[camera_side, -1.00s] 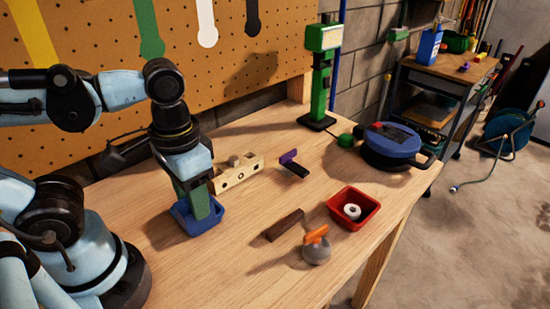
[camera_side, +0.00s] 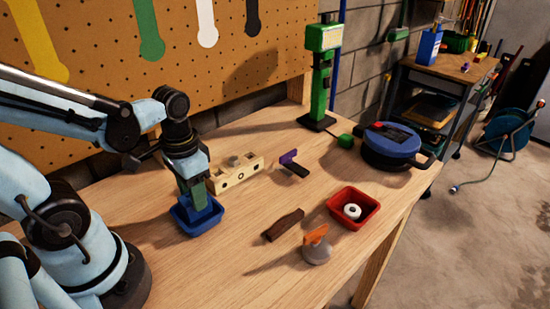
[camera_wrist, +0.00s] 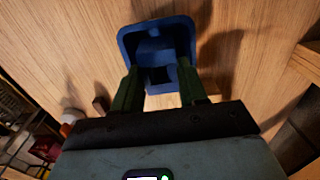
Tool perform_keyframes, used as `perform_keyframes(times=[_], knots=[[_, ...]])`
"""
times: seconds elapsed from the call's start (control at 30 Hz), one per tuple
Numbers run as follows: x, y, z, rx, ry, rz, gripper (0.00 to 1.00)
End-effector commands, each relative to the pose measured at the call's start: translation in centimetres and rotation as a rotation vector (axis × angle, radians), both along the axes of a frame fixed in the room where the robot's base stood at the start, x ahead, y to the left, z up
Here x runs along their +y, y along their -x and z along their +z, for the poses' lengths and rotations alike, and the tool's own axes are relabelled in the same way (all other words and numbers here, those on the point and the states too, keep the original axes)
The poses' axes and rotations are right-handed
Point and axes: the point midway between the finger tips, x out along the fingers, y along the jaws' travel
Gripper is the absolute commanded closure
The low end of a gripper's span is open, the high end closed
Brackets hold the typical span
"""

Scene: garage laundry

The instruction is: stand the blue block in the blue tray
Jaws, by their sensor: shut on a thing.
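The blue tray (camera_side: 212,221) sits on the wooden bench in front of my arm. It also shows at the top of the wrist view (camera_wrist: 182,24). My gripper (camera_side: 195,190) points down into the tray, its green fingers on either side of the blue block (camera_wrist: 160,76). My gripper (camera_wrist: 160,86) is shut on the block in the wrist view. The block looks roughly upright and is partly hidden by the fingers and shadow. I cannot tell whether its lower end touches the tray floor.
A wooden block with holes (camera_side: 236,174) stands close behind the tray. A purple-and-black item (camera_side: 292,165), a brown piece (camera_side: 284,224), an orange-and-grey item (camera_side: 316,246) and a red tray (camera_side: 354,206) holding a white ring lie to the right. Bare bench lies in front.

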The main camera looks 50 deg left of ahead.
Motion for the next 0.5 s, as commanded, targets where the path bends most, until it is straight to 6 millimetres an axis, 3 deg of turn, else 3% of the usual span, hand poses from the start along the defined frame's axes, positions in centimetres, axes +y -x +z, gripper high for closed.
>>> perform_keyframes(times=[0.2,0.5], knots=[[0.0,0.0,-1.8,0.000,0.000,0.000,0.93],[0.0,0.0,-2.3,0.000,0.000,0.000,0.93]])
